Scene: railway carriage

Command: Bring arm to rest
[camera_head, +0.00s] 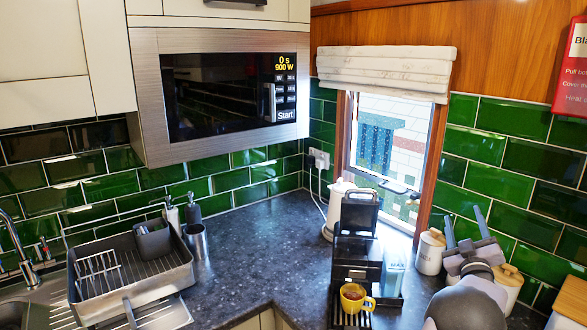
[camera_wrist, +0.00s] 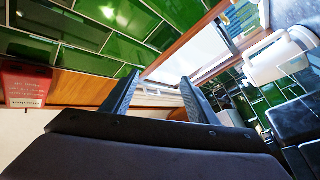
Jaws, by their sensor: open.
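My gripper (camera_head: 466,229) is at the right in the head view, raised over the right part of the counter with its two fingers pointing up and apart. It is open, with nothing between the fingers. In the wrist view the two dark fingers (camera_wrist: 160,98) stand apart, with the window and green tiles behind them. My arm hides part of the counter and partly covers the jars behind it.
A coffee machine (camera_head: 354,250) with a yellow mug (camera_head: 354,297) stands left of my gripper. White jars (camera_head: 430,252) stand close behind. The counter (camera_head: 262,240) between is clear.

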